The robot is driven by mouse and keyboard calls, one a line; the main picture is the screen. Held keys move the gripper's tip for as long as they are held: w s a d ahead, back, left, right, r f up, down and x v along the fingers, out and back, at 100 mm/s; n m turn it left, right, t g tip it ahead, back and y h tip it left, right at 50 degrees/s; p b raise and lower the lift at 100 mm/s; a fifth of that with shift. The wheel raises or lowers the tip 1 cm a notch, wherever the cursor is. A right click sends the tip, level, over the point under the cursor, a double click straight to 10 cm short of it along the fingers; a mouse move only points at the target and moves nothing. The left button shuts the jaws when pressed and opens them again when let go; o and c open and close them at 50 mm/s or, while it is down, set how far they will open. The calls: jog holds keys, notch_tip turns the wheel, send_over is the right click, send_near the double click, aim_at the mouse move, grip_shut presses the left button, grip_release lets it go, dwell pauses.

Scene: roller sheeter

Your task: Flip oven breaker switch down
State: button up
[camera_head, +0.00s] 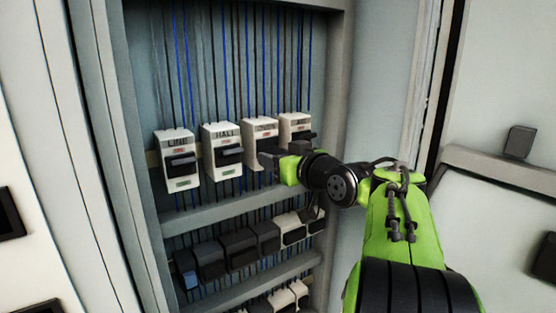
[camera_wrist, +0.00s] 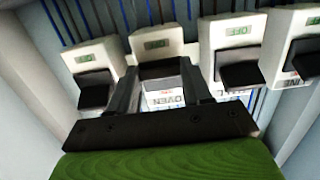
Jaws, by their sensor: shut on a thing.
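The oven breaker (camera_head: 261,142) is the third white box from the left in the upper row of an open cabinet. The wrist view is upside down and shows the oven breaker (camera_wrist: 156,38) with its inverted OVEN label between my fingers. Its black switch (camera_wrist: 158,69) lies between my fingertips. My gripper (camera_head: 270,160) reaches in from the right, and in the wrist view my gripper (camera_wrist: 160,82) is shut on the oven switch. My fingers partly hide the switch, and I cannot tell its exact tilt.
The LINE breaker (camera_head: 177,158) and HALL breaker (camera_head: 222,149) stand to the left. Another white breaker (camera_head: 296,127) stands close on the right, partly behind my gripper. A shelf rail (camera_head: 215,212) and a row of smaller dark breakers (camera_head: 238,247) are below. Wires run above.

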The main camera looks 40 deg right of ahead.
jog(key=o, duration=1.1)
jog(key=shift+c, duration=0.2)
jog(key=shift+s, duration=0.1)
jog(key=s+r+p, duration=0.1)
jog(key=s, duration=1.4)
jog(key=shift+s+a+r, duration=0.25)
jog(key=shift+a+r, duration=0.15)
jog(key=shift+a, duration=0.05)
